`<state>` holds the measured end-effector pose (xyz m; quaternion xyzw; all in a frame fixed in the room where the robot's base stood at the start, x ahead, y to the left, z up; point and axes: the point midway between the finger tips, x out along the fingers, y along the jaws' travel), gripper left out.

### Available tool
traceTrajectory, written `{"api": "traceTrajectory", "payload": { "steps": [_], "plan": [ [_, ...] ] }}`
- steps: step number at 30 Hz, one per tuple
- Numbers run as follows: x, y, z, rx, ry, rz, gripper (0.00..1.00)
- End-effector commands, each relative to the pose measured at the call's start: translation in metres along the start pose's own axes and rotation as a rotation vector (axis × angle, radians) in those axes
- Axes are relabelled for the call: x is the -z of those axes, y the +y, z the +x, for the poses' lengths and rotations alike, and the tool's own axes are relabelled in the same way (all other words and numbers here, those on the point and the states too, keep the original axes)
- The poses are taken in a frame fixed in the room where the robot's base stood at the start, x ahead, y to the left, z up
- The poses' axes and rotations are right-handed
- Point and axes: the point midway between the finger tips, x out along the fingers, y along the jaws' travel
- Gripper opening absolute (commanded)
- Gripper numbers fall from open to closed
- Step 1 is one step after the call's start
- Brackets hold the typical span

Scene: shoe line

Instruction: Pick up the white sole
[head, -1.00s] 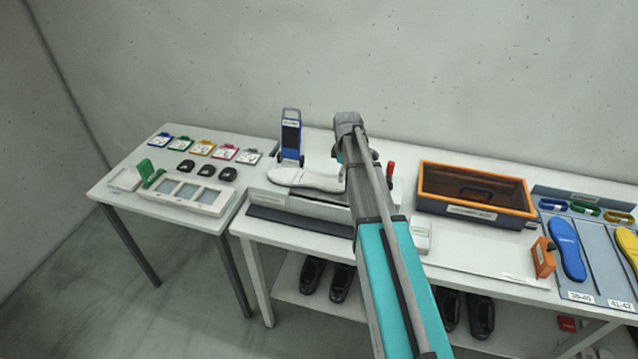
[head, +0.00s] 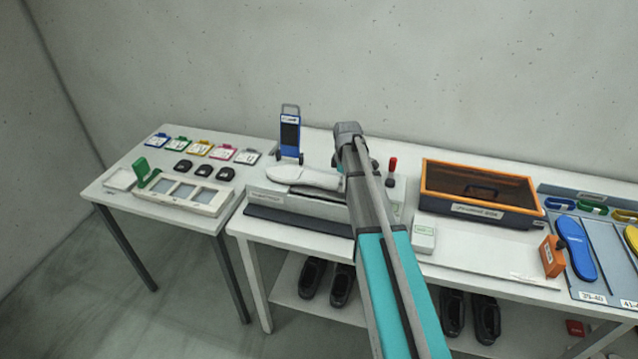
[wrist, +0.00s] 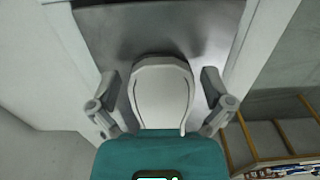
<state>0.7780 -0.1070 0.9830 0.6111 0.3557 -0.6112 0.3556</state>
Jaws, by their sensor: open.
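The white sole (head: 312,178) lies on a pale grey bench unit near the middle of the head view. In the wrist view the sole (wrist: 162,95) lies over a dark grey surface, its rounded end pointing up the picture. My gripper (wrist: 161,90) is open, with one finger on each side of the sole. Gaps show between the fingers and the sole's edges. Part of the sole is hidden behind the teal body at the bottom of the wrist view. In the head view my arm hides the gripper fingers and the sole's right end.
A blue upright device (head: 290,135) stands behind the sole. A red-handled lever (head: 392,168) is right of my arm. An orange-rimmed bin (head: 480,209) and a blue insole (head: 576,248) are farther right. A side table (head: 125,198) with coloured tags stands at left.

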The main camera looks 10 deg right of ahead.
Motion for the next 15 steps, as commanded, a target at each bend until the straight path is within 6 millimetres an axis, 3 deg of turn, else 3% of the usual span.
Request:
{"api": "traceTrajectory", "payload": {
  "steps": [15],
  "plan": [
    [0.0000, 0.0000, -0.0003, 0.000, 0.000, 0.000, 1.00]
  ]
}}
